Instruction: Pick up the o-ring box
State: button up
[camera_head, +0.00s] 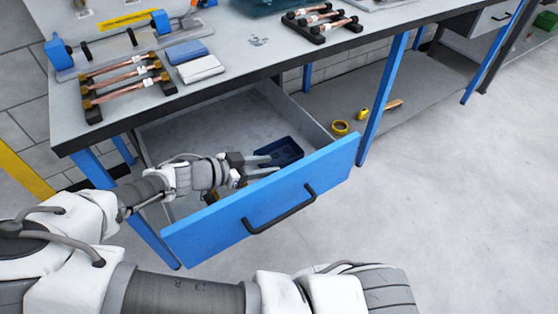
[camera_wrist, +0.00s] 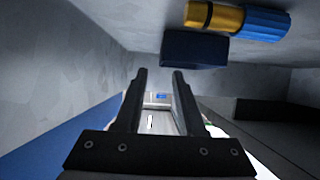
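My gripper (camera_head: 264,166) reaches into the open drawer, its fingers pointing right, close to a dark blue open-topped box (camera_head: 288,151). In the wrist view my gripper (camera_wrist: 159,72) shows two black fingers parallel and apart. A pale piece with a small blue label (camera_wrist: 160,98) shows in the gap between them. I cannot tell whether it lies between the fingers or beyond them, nor whether it is the o-ring box. A dark blue block (camera_wrist: 195,48) shows ahead of the fingertips, apart from them.
The drawer front (camera_head: 270,205) is blue with a black handle. In the wrist view a yellow and blue cylindrical thing (camera_wrist: 238,20) lies beyond the dark block. The workbench (camera_head: 225,65) above holds copper tube racks. Yellow rolls (camera_head: 340,128) lie on the lower shelf.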

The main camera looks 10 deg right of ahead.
aim_at(287, 162)
jog(key=shift+b+x, duration=1)
jog(key=shift+x, duration=2.6)
grip_shut()
